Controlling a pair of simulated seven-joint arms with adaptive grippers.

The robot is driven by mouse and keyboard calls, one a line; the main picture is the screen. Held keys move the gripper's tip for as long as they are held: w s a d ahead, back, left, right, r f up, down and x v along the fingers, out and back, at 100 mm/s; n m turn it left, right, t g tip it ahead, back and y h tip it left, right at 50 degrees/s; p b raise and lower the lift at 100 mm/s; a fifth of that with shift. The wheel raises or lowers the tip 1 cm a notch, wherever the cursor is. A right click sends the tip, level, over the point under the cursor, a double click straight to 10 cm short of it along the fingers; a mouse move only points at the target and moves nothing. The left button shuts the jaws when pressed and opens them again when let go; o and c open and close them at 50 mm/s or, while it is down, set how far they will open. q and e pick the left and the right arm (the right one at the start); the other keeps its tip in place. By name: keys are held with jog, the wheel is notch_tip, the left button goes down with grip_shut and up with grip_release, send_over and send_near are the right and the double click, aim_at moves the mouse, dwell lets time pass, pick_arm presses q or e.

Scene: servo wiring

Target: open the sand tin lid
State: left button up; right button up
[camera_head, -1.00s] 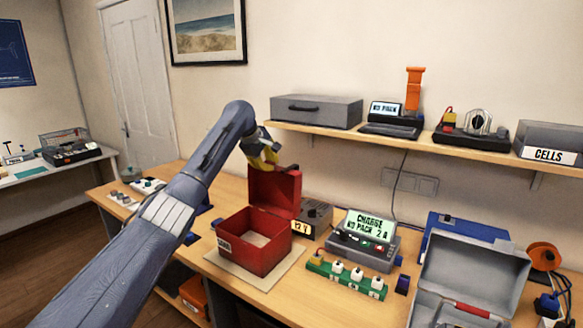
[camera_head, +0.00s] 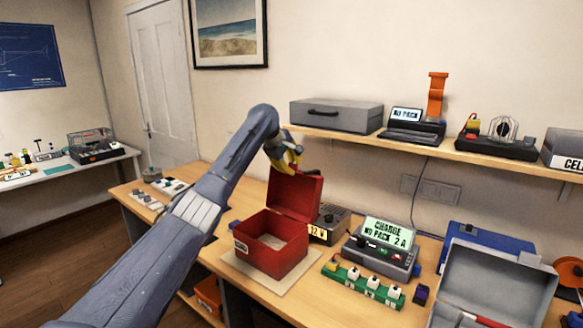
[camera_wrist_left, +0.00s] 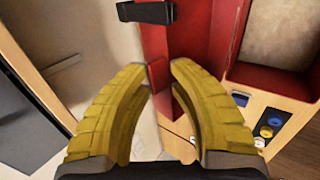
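The sand tin (camera_head: 272,256) is a red box with a label on its front left, standing on a pale mat on the workbench. Its lid (camera_head: 295,192) stands up at the back, so the box is open and a light inside shows. My left gripper (camera_head: 291,158) is at the upper left edge of the raised lid. In the left wrist view its yellow fingertips (camera_wrist_left: 161,72) are close together with a small red tab (camera_wrist_left: 157,76) of the lid (camera_wrist_left: 190,40) filling the gap between them. My right gripper is in no view.
A charger (camera_head: 382,252) and a green strip with white plugs (camera_head: 362,285) stand right of the tin. A grey box (camera_head: 318,229) sits close behind it. An open grey case (camera_head: 500,265) is at the far right. A shelf (camera_head: 420,149) runs above the bench.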

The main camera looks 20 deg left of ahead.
pick_arm(q)
jog(key=shift+o, duration=0.6)
jog(key=shift+f, duration=0.1)
jog(key=v, duration=1.2)
jog(key=shift+a, duration=0.1)
